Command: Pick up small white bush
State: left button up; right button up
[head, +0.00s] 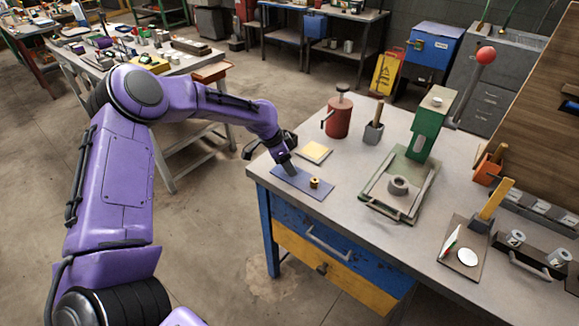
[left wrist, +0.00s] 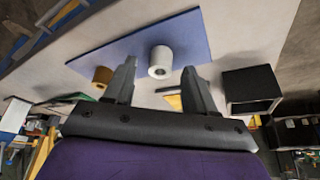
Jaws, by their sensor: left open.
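The small white bush (left wrist: 160,60) stands on a blue mat (left wrist: 120,48) in the left wrist view, between and just beyond my left fingertips. A brass-coloured bush (left wrist: 102,76) is on the mat to its left. In the head view, the brass bush (head: 314,183) sits on the blue mat (head: 318,191) near the bench's front left corner; the white bush cannot be made out there, apparently hidden by my left gripper (head: 287,167). My left gripper is open over the mat, its fingers (left wrist: 159,74) apart and empty. My right gripper is not in view.
A yellow pad (head: 315,152) lies behind the mat. A red can (head: 338,120), a tray with a grey ring (head: 376,203) and a green press (head: 428,130) stand farther right. A dark open box (left wrist: 250,86) is right of the mat in the left wrist view.

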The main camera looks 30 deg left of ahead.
pick_arm(q)
jog(key=shift+w+f, duration=0.1)
jog(key=shift+f, duration=0.2)
grip_shut()
jog(key=shift+r, duration=0.1)
